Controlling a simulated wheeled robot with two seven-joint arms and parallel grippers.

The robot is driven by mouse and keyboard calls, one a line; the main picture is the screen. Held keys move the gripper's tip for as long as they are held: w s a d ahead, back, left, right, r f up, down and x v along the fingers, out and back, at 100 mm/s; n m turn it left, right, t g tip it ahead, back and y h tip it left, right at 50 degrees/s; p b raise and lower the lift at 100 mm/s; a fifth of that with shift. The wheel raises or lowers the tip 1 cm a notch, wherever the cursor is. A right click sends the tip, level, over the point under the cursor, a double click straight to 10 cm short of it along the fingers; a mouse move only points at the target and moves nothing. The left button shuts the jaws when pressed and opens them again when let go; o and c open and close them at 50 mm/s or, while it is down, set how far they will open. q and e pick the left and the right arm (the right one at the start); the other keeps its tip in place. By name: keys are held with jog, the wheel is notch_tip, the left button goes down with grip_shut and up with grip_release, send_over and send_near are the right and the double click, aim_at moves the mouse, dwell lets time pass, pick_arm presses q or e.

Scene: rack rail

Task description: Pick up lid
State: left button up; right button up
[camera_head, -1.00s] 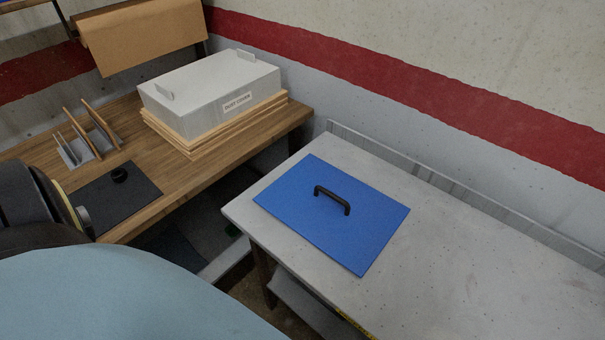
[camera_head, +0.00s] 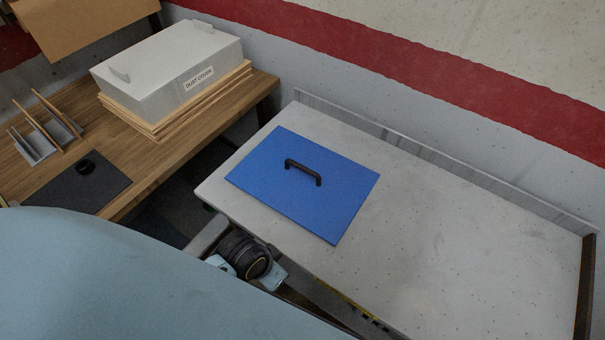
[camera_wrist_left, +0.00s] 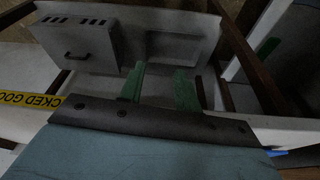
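A flat blue lid (camera_head: 300,205) with a black bar handle (camera_head: 303,172) lies on the grey table (camera_head: 430,240), near its left end. Nothing touches it. In the left wrist view, my left gripper (camera_wrist_left: 160,88) shows two green fingers set apart with nothing between them. They are below the tabletop level, facing a lower shelf area. In the head view, part of my arm shows at the table's front left edge, short of the lid; the left fingertips are hidden there. My right gripper is in neither view.
A wooden bench (camera_head: 160,165) at left holds a grey dust cover (camera_head: 170,70) on stacked boards, a slotted rack (camera_head: 45,140) and a black panel with a knob (camera_head: 75,185). The table has a raised back edge. Its right part is clear. A grey box (camera_wrist_left: 80,42) shows in the wrist view.

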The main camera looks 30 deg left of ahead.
pick_arm(q)
notch_tip(320, 180, up, 9)
jog(key=w+d+m, duration=0.1)
jog(key=w+d+r+m, duration=0.1)
jog(key=w+d+m, duration=0.1)
jog(key=w+d+r+m+h, duration=0.1)
jog(key=w+d+m, duration=0.1)
jog(key=w+d+r+m+h, duration=0.1)
jog(key=w+d, duration=0.1)
jog(key=shift+w+d+m+p, duration=0.15)
jog(key=shift+w+m+p, duration=0.05)
jog(key=shift+m+p, duration=0.2)
jog(key=w+m, duration=0.2)
jog(key=w+d+m, duration=0.1)
jog(key=shift+w+r+g, duration=0.2)
jog(key=shift+r+g, duration=0.1)
jog(key=shift+g, duration=0.1)
jog(key=w+a+r+m+g+y, duration=0.1)
jog(key=w+a+r+m, duration=0.1)
jog(key=w+a+m, duration=0.3)
notch_tip(320, 180, up, 6)
jog(key=m+g+y, duration=0.1)
jog(key=y, duration=0.1)
send_over(302, 167)
notch_tip(302, 167, down, 13)
jog(key=shift+r+b, duration=0.1)
jog(key=shift+b, duration=0.4)
